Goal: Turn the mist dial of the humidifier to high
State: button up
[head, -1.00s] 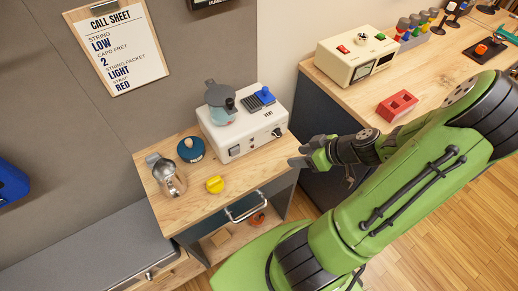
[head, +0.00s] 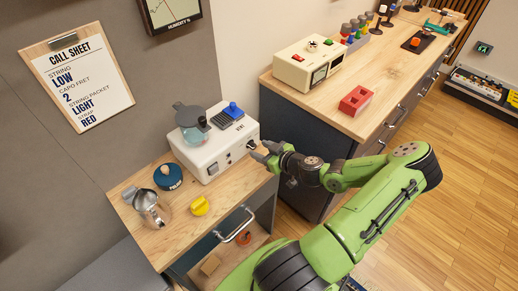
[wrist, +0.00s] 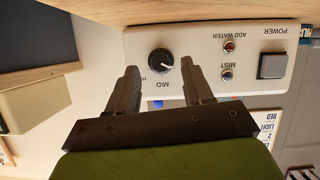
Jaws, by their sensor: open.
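The humidifier (head: 208,158) is a white box on the wooden cabinet top, with a jug-like part on top. Its front panel (wrist: 205,40) appears upside down in the wrist view. The black mist dial (wrist: 160,62) has a white mark pointing right and slightly down in that view, away from the "H" at lower left; "MID" is printed below it. My gripper (head: 263,153) is at the panel's right end. In the wrist view, my gripper (wrist: 159,68) is open, its fingers on either side of the dial; contact cannot be told. The right finger hides part of the panel.
The panel also has a grey power button (wrist: 272,65) and two indicator lights. A blue round container (head: 168,177), a metal pitcher (head: 152,208) and a yellow object (head: 200,206) stand before the humidifier. A counter (head: 375,75) is at right.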

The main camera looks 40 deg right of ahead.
jog(key=shift+x, duration=0.9)
jog(key=shift+c, duration=0.2)
grip_shut()
